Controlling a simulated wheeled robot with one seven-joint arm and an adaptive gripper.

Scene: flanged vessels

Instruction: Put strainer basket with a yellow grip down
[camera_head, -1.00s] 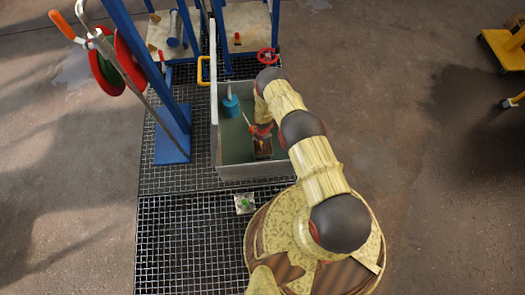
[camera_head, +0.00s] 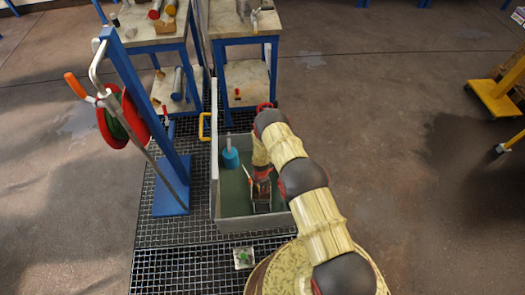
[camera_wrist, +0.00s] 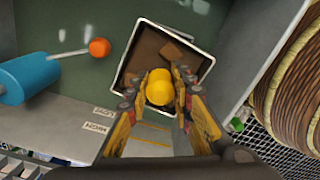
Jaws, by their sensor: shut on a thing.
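The strainer basket (camera_wrist: 138,62) is a square, white-rimmed box with a brown inside. Its yellow grip (camera_wrist: 158,88) is round-topped and sits between my fingers. My gripper (camera_wrist: 160,97) is shut on this grip in the wrist view. The basket is turned at an angle above or on the tank's green floor; I cannot tell if it touches. In the head view my gripper (camera_head: 262,182) reaches down inside the grey-walled tank (camera_head: 250,222), near its front wall. The basket (camera_head: 262,207) shows there only as a small dark shape, partly hidden by my gripper.
A blue post (camera_head: 150,110) with red discs stands left of the tank. Worktables (camera_head: 245,22) stand behind.

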